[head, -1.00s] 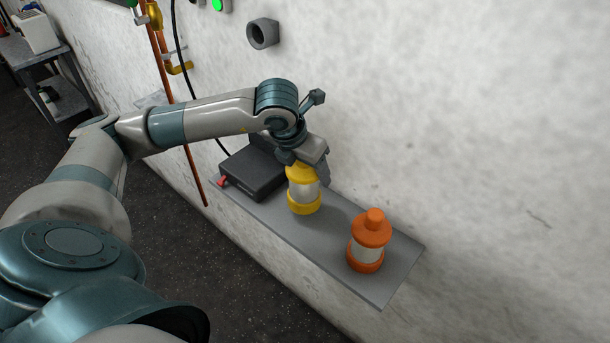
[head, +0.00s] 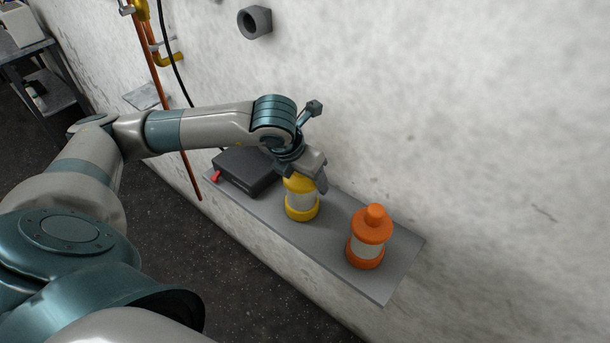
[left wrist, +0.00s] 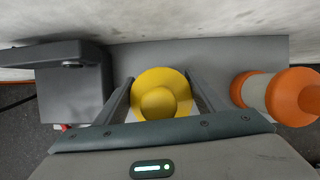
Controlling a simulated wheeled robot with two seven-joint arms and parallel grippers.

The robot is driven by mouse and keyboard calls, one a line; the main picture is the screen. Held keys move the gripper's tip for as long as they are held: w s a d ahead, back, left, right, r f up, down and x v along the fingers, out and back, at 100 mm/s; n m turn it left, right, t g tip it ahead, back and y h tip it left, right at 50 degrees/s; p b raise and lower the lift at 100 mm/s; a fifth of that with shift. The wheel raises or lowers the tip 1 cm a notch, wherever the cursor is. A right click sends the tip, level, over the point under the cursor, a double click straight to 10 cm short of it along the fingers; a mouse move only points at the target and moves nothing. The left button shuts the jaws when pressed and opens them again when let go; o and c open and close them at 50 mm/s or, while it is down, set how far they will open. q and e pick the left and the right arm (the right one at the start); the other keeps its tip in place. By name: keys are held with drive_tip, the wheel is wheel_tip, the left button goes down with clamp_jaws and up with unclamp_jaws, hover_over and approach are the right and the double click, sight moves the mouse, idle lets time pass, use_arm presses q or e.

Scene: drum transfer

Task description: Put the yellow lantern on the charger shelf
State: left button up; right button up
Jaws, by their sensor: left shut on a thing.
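The yellow lantern (head: 302,202), yellow with a pale middle band, is upright at the grey wall shelf (head: 345,225), between the black box and the orange lantern. Whether its base touches the shelf I cannot tell. My left gripper (head: 302,176) is shut on its top from above. In the left wrist view the yellow lantern (left wrist: 161,92) sits between the two fingers (left wrist: 160,95). The shelf (left wrist: 215,60) shows behind it. My right gripper is in neither view.
An orange lantern (head: 370,237) stands on the shelf to the right. A black box (head: 245,171) with a red tab (head: 216,176) sits at the shelf's left end. A copper pipe (head: 178,120) and a black cable run down the wall. A grey hex fitting (head: 254,22) juts out above.

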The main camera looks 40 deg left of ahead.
use_arm(q)
drive_tip(key=shift+w+f, duration=0.1)
drive_tip(key=shift+f, duration=0.1)
drive_tip(key=o, duration=1.3)
drive_tip(key=shift+a, duration=0.15)
drive_tip(key=shift+o, duration=0.3)
drive_tip(key=shift+r, duration=0.15)
drive_tip(key=shift+r+p, duration=0.1)
drive_tip(key=shift+p, duration=0.2)
drive_tip(key=shift+r+b, duration=0.2)
drive_tip(key=shift+b, duration=0.1)
drive_tip(key=b+v, duration=0.2)
drive_tip(key=v, duration=0.8)
drive_tip(key=shift+r, duration=0.25)
drive_tip(key=shift+s+r, duration=0.3)
drive_tip(key=shift+r, duration=0.15)
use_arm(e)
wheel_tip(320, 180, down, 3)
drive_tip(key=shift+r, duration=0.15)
